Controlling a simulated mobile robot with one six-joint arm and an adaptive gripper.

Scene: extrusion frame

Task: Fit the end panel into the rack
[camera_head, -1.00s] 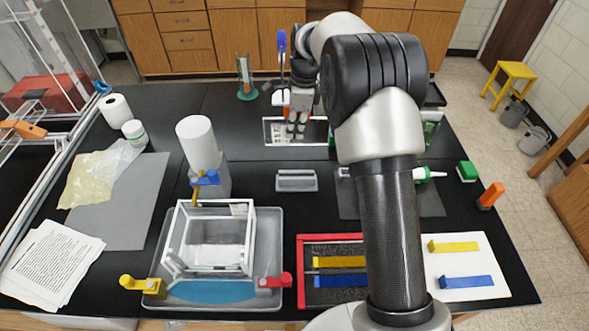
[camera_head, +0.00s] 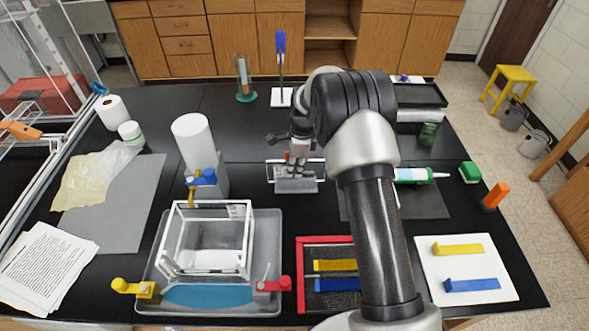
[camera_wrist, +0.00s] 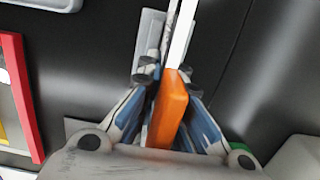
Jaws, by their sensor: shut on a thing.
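My gripper (camera_head: 297,158) is shut on the orange grip (camera_wrist: 168,110) of a thin, white-edged panel, seen nearly edge-on in the wrist view (camera_wrist: 181,38). In the head view the clear panel (camera_head: 278,173) hangs upright below my gripper, in front of or over a small grey slotted block (camera_head: 296,187). I cannot tell if the panel touches the block. A clear box-like rack with white edges (camera_head: 166,243) stands in a grey tray (camera_head: 262,235) at front left, apart from my gripper.
Yellow (camera_head: 148,290), blue (camera_head: 202,178) and red (camera_head: 272,285) clamp-like pieces surround the rack. A white cylinder (camera_head: 192,140) stands behind it. A red-edged tray (camera_head: 302,270) lies at front centre. A white board (camera_head: 465,270) is at right. Black tabletop shows between these things.

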